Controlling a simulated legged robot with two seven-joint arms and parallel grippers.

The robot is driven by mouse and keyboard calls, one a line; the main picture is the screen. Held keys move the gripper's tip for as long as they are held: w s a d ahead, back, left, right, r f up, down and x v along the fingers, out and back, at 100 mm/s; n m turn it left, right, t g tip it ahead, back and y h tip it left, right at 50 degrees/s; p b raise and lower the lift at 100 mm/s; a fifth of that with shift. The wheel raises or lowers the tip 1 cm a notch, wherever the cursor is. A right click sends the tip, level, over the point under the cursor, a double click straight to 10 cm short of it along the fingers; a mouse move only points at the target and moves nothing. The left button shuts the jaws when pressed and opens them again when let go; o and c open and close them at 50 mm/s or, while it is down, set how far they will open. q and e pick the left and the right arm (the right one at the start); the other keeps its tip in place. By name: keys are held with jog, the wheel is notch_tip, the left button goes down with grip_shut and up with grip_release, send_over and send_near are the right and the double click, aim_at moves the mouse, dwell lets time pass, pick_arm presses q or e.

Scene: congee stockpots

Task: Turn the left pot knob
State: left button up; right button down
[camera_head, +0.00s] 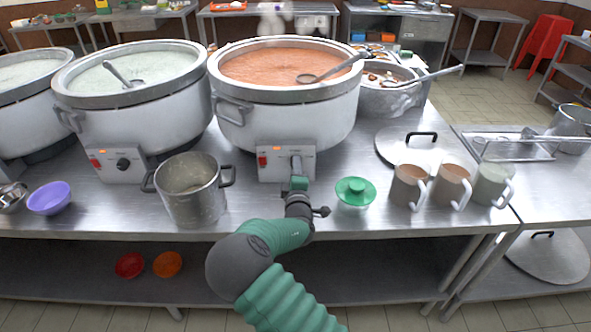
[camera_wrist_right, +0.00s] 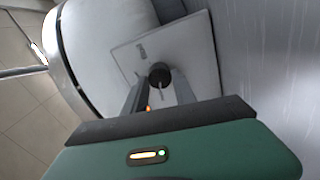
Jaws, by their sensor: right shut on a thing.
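The middle pot (camera_head: 140,122) holds pale green congee; its control panel has a black knob (camera_head: 123,164), with no gripper near it. The pot to its right (camera_head: 290,115) holds orange congee and has its own panel (camera_head: 270,161). My right gripper (camera_head: 296,165) is at that panel, in front of its knob. In the right wrist view the black knob (camera_wrist_right: 159,74) shows between the two fingers, which are shut on it. In the head view the fingers cover this knob. My left gripper is not in view.
A third pot (camera_head: 28,106) stands at the left edge. Several mugs (camera_head: 408,187) and a flat lid (camera_head: 405,148) are at right; a purple bowl (camera_head: 49,198) is at left.

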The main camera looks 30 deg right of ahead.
jog(key=c, duration=1.5)
grip_release()
jog(key=o, duration=0.5)
jog(key=shift+w+d+f, duration=0.1)
jog(key=shift+w+f, duration=0.05)
